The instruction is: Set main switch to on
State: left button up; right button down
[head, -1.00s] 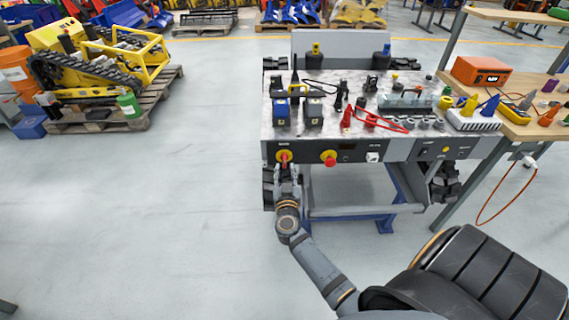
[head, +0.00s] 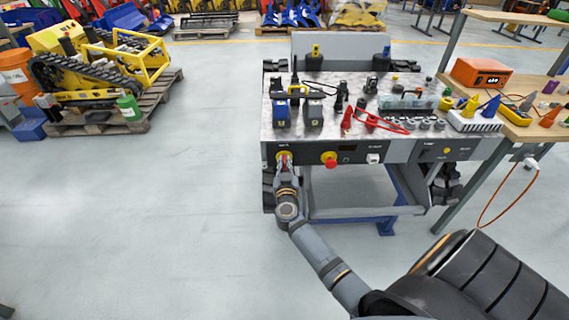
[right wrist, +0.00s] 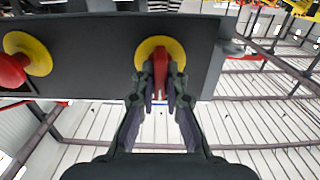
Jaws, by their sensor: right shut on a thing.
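The main switch is a red handle on a round yellow plate (head: 284,155) at the left end of the carrier's dark front panel (head: 400,151). In the right wrist view the red handle (right wrist: 160,66) stands upright in front of its yellow plate (right wrist: 147,46). My right gripper (head: 285,166) is at the switch; it also shows in the right wrist view (right wrist: 160,88), its two fingers closed on either side of the red handle. The fingers hide part of the handle and plate. My left gripper is not in view.
A red mushroom button on a yellow ring (head: 330,160) sits right of the switch. The carrier's top (head: 350,120) holds tools, battery packs and red cables. A wooden workbench (head: 540,130) stands close on the right.

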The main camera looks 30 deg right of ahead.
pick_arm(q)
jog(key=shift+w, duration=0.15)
pick_arm(e)
jog(key=shift+m+p, duration=0.3)
jog(key=shift+r+m+p, duration=0.1)
jog(key=shift+m+p, duration=0.35)
jog(key=shift+m, duration=0.45)
jog(key=shift+s+d+m+p, duration=0.1)
jog(key=shift+m+p, duration=0.65)
jog(key=shift+m, duration=0.15)
jog(key=m, duration=0.3)
jog(key=m+p, duration=0.1)
jog(key=shift+d+f+m, duration=0.1)
jog(key=shift+f+m, duration=0.15)
jog(key=shift+m, duration=0.05)
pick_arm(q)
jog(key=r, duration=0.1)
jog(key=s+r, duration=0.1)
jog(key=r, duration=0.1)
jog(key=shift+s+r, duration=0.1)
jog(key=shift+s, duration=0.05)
pick_arm(e)
jog(key=m, duration=0.8)
jog(key=shift+s+d+f+m, duration=0.1)
jog(key=shift+s+f+m, duration=0.05)
jog(key=shift+f+m, duration=0.15)
jog(key=shift+m, duration=0.3)
